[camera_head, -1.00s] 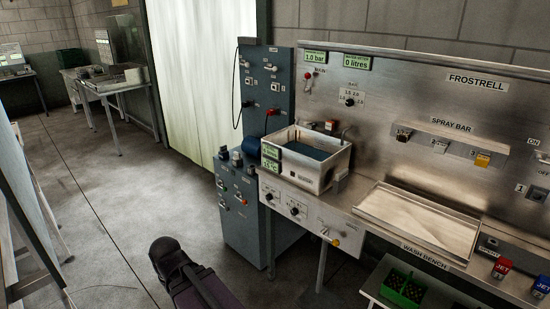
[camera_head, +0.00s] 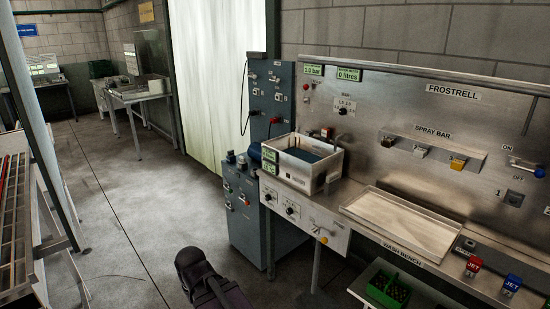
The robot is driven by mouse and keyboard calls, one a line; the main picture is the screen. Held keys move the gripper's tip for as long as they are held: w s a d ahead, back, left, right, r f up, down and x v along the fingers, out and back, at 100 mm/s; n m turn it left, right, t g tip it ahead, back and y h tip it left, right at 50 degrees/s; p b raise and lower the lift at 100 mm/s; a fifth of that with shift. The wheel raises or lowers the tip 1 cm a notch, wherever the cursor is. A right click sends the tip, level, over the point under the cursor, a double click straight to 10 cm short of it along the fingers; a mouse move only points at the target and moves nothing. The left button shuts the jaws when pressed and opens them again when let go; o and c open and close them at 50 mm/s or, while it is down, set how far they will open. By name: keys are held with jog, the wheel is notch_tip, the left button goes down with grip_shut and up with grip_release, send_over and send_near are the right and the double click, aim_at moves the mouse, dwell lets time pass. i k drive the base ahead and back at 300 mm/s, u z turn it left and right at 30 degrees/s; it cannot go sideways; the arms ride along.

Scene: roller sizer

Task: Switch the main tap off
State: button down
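A small red-handled tap (camera_head: 306,87) sits on the upper left of the steel back panel, under the green displays. It is by the spot lettered MAIN in the earlier frame; the lettering is too small to read now. Which way its handle is set is hard to tell at this size. A dark rounded part of my arm shows at the bottom, left of centre, well in front of the bench and apart from the tap. My gripper's fingers are not visible.
The wash bench has a square basin (camera_head: 302,162) below the tap and a shallow steel tray (camera_head: 402,222) to its right. A blue-grey cabinet (camera_head: 243,212) stands left of the basin. A rack (camera_head: 18,225) stands at far left. Open floor (camera_head: 150,210) lies between.

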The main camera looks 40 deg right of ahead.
aim_at(306, 87)
jog(key=z, duration=1.05)
jog(key=i, duration=1)
jog(key=u, duration=0.05)
